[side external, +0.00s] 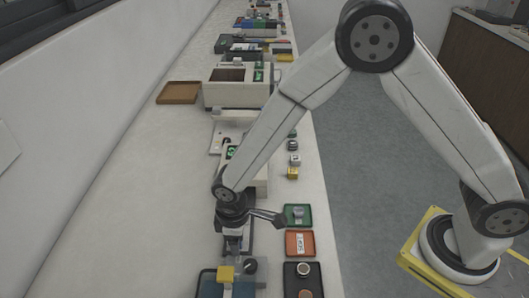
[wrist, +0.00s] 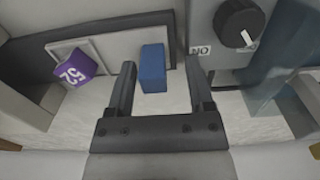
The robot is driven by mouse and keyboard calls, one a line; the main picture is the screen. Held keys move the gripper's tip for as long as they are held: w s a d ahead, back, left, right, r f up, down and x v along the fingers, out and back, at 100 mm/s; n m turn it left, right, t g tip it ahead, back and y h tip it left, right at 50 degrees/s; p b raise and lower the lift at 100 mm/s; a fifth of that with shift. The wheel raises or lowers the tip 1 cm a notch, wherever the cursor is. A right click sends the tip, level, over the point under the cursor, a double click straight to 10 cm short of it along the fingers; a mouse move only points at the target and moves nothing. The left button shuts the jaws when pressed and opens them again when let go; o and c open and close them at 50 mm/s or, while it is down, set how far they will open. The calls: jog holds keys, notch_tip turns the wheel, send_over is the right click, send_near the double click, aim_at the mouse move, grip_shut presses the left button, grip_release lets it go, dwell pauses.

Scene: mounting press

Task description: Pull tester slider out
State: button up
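My gripper (wrist: 163,75) is open in the wrist view, its two dark fingers well apart. A blue block (wrist: 152,68) shows between the fingertips, closer to the left finger; contact cannot be told. A grey tester-like unit (wrist: 215,62) with a black knob (wrist: 237,22) and a "NO" label is at the right finger. Which part is the tester slider cannot be told for certain. In the side view, my gripper (side external: 236,240) points down beside a grey unit with a dark knob (side external: 250,267) and a yellow block (side external: 226,273).
A purple cube marked 52 (wrist: 72,68) rests on a pale plate at left in the wrist view. Green (side external: 298,222), orange (side external: 310,243) and black (side external: 303,288) trays line the bench's right edge. A cream machine (side external: 232,94) stands farther back.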

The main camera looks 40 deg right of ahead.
jog(key=shift+r, duration=0.2)
jog(key=shift+r, duration=3.75)
jog(key=s+d+r+m+t, duration=0.1)
jog(key=s+d+m, duration=0.3)
jog(key=d, duration=0.7)
jog(key=s+d+r+m+t, duration=0.1)
jog(key=s+d+r+m, duration=0.2)
jog(key=d, duration=0.8)
jog(key=shift+s+r+m+t, duration=0.35)
jog(key=shift+s+m, duration=0.25)
jog(key=shift+m, duration=0.4)
